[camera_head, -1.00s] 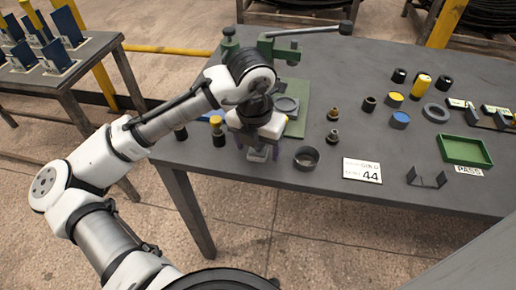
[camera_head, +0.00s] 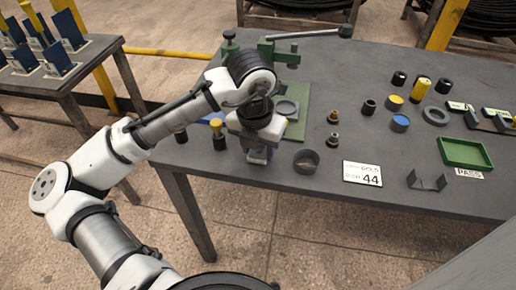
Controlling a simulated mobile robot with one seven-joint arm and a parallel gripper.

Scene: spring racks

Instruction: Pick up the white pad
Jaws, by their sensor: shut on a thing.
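My gripper (camera_head: 257,157) points down at the near left part of the grey table, left of a dark open ring. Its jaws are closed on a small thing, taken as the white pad. The pad is mostly hidden by the fingers and the wrist, and its outline is too small to make out. I cannot tell whether it touches the table.
The dark ring (camera_head: 306,161) stands close to the right of my gripper. A white card marked 44 (camera_head: 362,173) and a green tray (camera_head: 464,153) are farther right. A green fixture (camera_head: 279,52) stands behind my wrist. A yellow-topped dark cylinder (camera_head: 218,138) is close on the left.

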